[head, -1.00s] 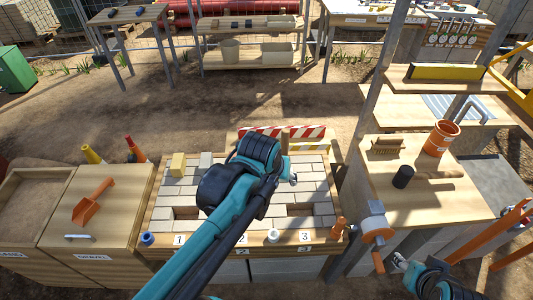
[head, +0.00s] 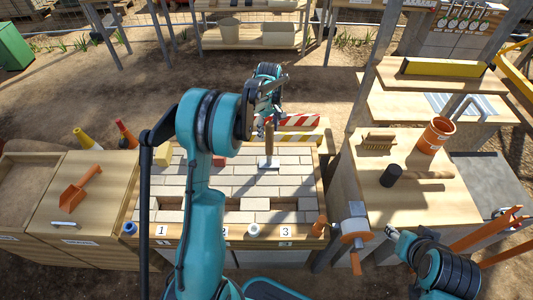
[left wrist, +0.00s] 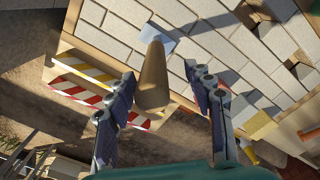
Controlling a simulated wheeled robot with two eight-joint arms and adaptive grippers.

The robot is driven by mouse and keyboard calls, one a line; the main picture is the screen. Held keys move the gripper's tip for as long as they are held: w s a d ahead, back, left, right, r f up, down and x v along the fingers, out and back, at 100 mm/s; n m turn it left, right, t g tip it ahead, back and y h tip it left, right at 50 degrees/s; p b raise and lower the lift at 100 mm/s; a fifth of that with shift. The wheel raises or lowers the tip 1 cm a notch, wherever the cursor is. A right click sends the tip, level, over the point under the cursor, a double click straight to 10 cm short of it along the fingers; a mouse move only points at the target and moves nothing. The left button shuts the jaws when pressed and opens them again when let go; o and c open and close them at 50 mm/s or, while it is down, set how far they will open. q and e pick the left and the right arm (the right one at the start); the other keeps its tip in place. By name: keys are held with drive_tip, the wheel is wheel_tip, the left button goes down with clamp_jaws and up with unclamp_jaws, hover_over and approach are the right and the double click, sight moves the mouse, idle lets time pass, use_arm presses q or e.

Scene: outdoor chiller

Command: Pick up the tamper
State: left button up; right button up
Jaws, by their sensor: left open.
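The tamper has an upright wooden handle (head: 269,135) and a flat metal plate (head: 269,162) standing on the pale paving blocks. In the left wrist view its handle (left wrist: 153,82) rises towards the camera between my fingers, with the plate (left wrist: 157,37) beyond. My left gripper (head: 265,103) is at the top of the handle; it also shows in the left wrist view (left wrist: 159,74). Its two fingers are wide apart, one on each side of the handle, with gaps visible. My right gripper (head: 396,236) is low at the right, away from the tamper; its jaws are unclear.
The paving bench (head: 180,231) has gaps among its blocks and a striped barrier (head: 299,121) behind. An orange scoop (head: 80,190) lies at the left.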

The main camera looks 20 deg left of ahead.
sight(270, 139)
use_arm(q)
drive_tip(key=shift+a+f, duration=0.1)
drive_tip(key=shift+f, duration=0.7)
drive_tip(key=shift+w+d+f+b, duration=0.1)
drive_tip(key=shift+d+f+b, duration=0.2)
drive_tip(key=shift+f+b, duration=0.25)
drive_tip(key=f, duration=0.1)
drive_tip(key=f+b, duration=0.1)
drive_tip(key=f, duration=0.2)
drive_tip(key=shift+w+a+b, duration=0.1)
drive_tip(key=shift+w+b, duration=0.2)
drive_tip(key=shift+b, duration=0.05)
drive_tip(key=shift+r, duration=0.1)
drive_tip(key=shift+c, duration=0.2)
clamp_jaws()
